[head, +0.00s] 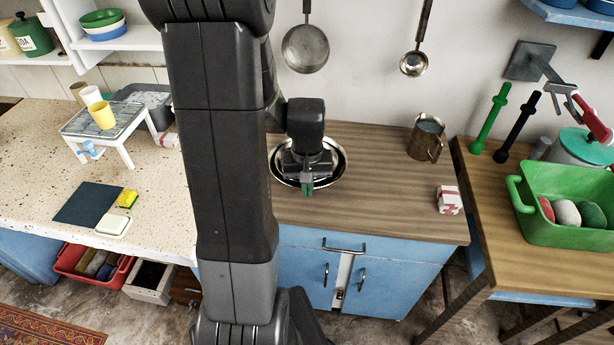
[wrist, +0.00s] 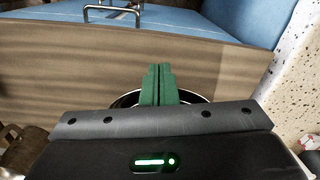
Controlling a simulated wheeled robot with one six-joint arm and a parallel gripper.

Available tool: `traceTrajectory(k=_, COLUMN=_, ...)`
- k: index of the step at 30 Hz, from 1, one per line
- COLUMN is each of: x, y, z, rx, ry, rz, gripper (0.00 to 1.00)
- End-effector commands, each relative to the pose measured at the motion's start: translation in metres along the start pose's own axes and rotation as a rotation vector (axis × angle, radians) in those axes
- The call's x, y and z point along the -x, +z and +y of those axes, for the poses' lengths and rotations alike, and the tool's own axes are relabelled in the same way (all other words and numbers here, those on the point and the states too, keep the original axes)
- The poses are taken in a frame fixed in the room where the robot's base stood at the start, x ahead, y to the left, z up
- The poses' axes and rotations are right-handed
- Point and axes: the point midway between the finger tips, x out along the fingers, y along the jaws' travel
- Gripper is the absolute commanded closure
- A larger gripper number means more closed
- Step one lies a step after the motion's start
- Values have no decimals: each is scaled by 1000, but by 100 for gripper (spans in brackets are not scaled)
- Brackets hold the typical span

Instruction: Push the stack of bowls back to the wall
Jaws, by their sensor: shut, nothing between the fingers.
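A round, shiny metal bowl (head: 340,162) stands on the wooden counter, with the wall behind it. My arm and gripper cover much of it, so I cannot tell how many bowls are stacked there. My gripper (head: 308,190) is over the bowl, its green fingertips at the near rim. The fingers are shut together with nothing between them. In the wrist view, the fingers (wrist: 157,82) point toward the counter's front, and parts of the dark, shiny bowl rim (wrist: 196,96) show on both sides of them. I cannot tell whether the fingertips touch the bowl.
A metal mug (head: 427,138) and a red-and-white box (head: 448,200) stand to the right on the wooden counter (head: 380,215). A pan (head: 305,48) and a ladle (head: 414,64) hang on the wall above. Coloured bowls (head: 104,28) sit on the left shelf.

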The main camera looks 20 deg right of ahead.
Motion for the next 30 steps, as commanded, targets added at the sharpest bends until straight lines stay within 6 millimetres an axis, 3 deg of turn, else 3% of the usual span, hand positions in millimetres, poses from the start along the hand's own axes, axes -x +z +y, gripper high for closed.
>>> traceTrajectory(k=11, x=-57, y=0, z=0, rx=0, ry=0, rz=-3, gripper=100)
traceTrajectory(k=18, x=-54, y=-33, z=0, rx=0, ry=0, rz=0, gripper=100)
traceTrajectory(k=30, x=-55, y=-40, z=0, rx=0, ry=0, rz=0, gripper=100)
